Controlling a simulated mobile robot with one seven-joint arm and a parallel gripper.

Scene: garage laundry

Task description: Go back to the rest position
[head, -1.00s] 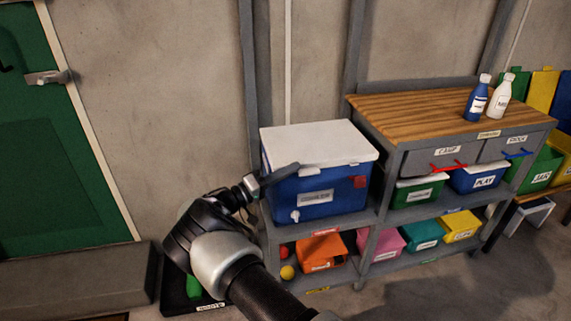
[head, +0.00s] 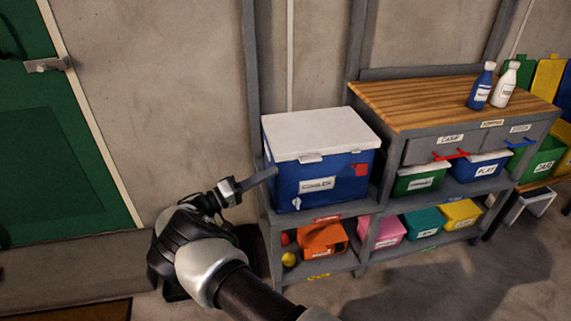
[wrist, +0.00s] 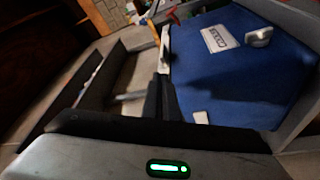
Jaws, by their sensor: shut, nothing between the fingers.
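My gripper (head: 262,178) is at the left end of the shelf unit, beside the blue cooler (head: 325,183) with its closed white lid (head: 318,133). It is shut and holds nothing. In the head view its fingertips point right, toward the cooler's left side; whether they touch it I cannot tell. In the wrist view the dark fingers (wrist: 162,90) show beside the cooler's blue wall (wrist: 225,75), which carries a white label and a spigot. My arm reaches up from the bottom of the head view.
The grey shelf unit (head: 362,215) holds an orange bin (head: 322,240) and several other coloured bins. Two bottles, blue (head: 481,88) and white (head: 505,86), stand on the wooden top (head: 430,100). A green door (head: 60,150) is at left. Open floor lies at front right.

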